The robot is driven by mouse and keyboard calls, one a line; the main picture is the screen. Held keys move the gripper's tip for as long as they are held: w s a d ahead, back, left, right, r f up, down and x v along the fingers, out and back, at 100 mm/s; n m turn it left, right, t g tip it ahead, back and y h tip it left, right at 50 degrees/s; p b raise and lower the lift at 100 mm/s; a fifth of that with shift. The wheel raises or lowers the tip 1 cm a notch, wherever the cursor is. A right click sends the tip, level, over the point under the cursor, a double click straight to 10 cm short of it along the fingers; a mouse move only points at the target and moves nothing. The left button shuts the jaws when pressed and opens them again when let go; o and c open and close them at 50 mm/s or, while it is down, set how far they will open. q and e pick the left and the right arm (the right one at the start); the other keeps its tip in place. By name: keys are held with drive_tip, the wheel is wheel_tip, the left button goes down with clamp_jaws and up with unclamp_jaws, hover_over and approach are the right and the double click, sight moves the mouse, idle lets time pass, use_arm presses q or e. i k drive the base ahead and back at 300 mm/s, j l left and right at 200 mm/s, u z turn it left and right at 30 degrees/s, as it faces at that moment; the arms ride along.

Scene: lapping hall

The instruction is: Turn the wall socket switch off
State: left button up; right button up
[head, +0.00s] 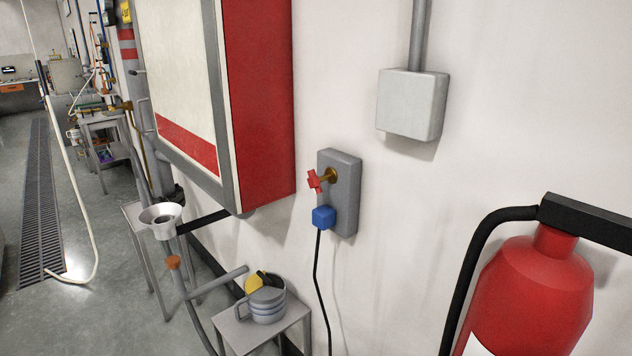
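The wall socket (346,190) is a grey upright box on the white wall, right of the picture's middle. A red switch handle (316,181) on a short brass stem sticks out from its upper part. A blue plug (323,217) sits in its lower part, with a black cable (318,275) hanging down from it. I cannot tell from this angle which position the handle marks. Neither of my grippers is in view, and nothing touches the handle.
A large red and white cabinet (258,95) juts out left of the socket. A grey box (411,103) is above right. A red fire extinguisher (535,295) stands close at lower right. A small table (250,335) with a grey jug (266,306) is below.

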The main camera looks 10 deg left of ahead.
sight(313, 180)
drive_tip(key=j+u, duration=0.35)
drive_tip(key=i+j+u, duration=0.1)
drive_tip(key=j+u, duration=0.3)
drive_tip(key=i+j+u, duration=0.1)
drive_tip(key=u, duration=0.25)
drive_tip(key=j, duration=0.1)
